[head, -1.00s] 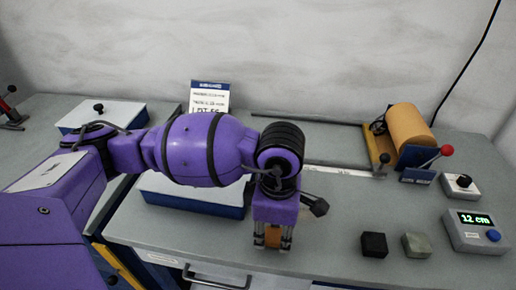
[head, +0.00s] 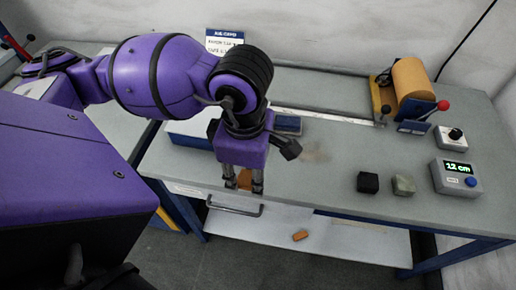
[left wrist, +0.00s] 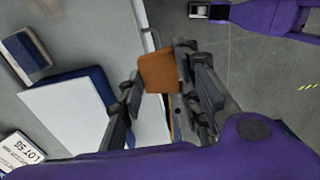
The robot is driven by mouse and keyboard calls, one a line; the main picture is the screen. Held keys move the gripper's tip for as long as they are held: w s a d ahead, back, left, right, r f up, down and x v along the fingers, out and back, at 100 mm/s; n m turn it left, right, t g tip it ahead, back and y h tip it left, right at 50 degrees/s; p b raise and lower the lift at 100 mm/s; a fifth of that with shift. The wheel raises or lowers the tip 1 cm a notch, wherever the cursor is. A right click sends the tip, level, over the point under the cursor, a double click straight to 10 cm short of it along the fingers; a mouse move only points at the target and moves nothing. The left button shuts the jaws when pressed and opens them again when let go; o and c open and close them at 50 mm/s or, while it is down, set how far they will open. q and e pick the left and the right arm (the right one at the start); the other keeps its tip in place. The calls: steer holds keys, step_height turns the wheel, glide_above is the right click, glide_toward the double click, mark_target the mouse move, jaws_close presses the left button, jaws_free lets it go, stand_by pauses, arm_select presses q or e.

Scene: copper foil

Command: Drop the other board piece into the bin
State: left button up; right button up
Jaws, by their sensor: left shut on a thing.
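My left gripper (head: 243,186) is shut on an orange-brown board piece (head: 244,179), near the table's front edge above the drawer handle. In the left wrist view the piece (left wrist: 159,72) sits between the fingertips, and the table edge runs behind it. A small orange-brown piece (head: 300,235) lies lower down on the pale shelf under the table. I cannot make out a bin in either view. A purple arm part of mine with a dark end (left wrist: 210,12) shows at the top of the left wrist view; its jaw state is unclear.
A foil roll (head: 412,80) on a stand with a red-knobbed lever is at the back right. A black block (head: 368,182), a grey-green block (head: 404,185) and a display box (head: 456,175) reading 12 cm stand at the right. A white-lidded blue box (head: 190,133) is behind my gripper.

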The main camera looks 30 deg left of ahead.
arm_select(q)
steer(key=shift+s+a+r+p, duration=0.25)
steer(key=shift+s+r+p, duration=0.25)
steer(key=shift+s, duration=0.2)
steer(key=shift+s+f, duration=0.15)
steer(key=shift+s, duration=0.05)
